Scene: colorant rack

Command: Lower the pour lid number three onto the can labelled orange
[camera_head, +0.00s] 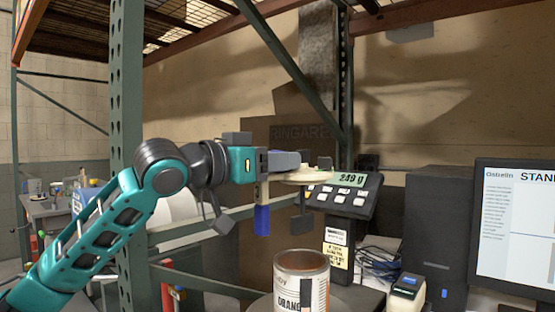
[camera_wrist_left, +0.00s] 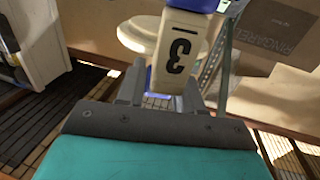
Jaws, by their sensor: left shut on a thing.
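My left gripper (camera_head: 287,161) is shut on pour lid number three. The lid's pale round disc (camera_head: 313,176) and its upright handle with a blue end (camera_head: 262,220) show beside and below the fingers. In the left wrist view, the fingers (camera_wrist_left: 160,98) grip the cream handle marked 3 (camera_wrist_left: 180,50), with the pale disc (camera_wrist_left: 138,36) behind it. The can labelled orange (camera_head: 302,283) stands upright, low in the head view, its label partly readable and its top rim visible. The lid is above the can and apart from it. My right gripper is not in view.
A scale display (camera_head: 345,190) reading 249 g stands behind the can. A green rack post (camera_head: 127,160) is to the left. A small dark device (camera_head: 407,290), a black computer case (camera_head: 437,220) and a monitor (camera_head: 515,220) are to the right.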

